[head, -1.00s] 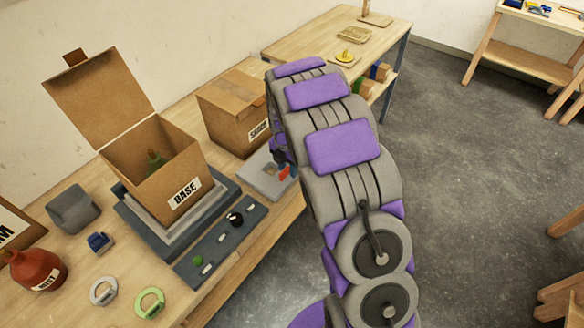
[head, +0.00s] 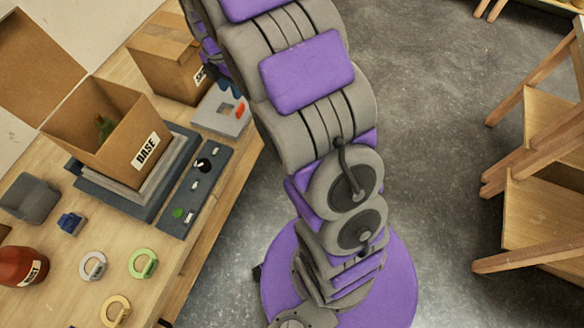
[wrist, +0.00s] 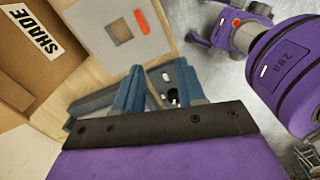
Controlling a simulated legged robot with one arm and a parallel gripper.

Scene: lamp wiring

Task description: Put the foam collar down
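A flat grey square plate (head: 218,117) with a square opening and a red mark lies on the bench; it may be the foam collar, but I cannot be sure. It also shows at the top of the wrist view (wrist: 100,42), resting on the wood. My gripper (wrist: 160,78) has its two blue fingers spread, and I see nothing held between them. The dark control panel shows through the gap. In the head view my arm partly hides the gripper near the plate's far side.
An open BASE carton (head: 125,150) stands on a stacked grey platform beside the dark control panel (head: 196,187). A SHADE carton (head: 165,62) is behind. Wooden furniture (head: 540,170) stands at right.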

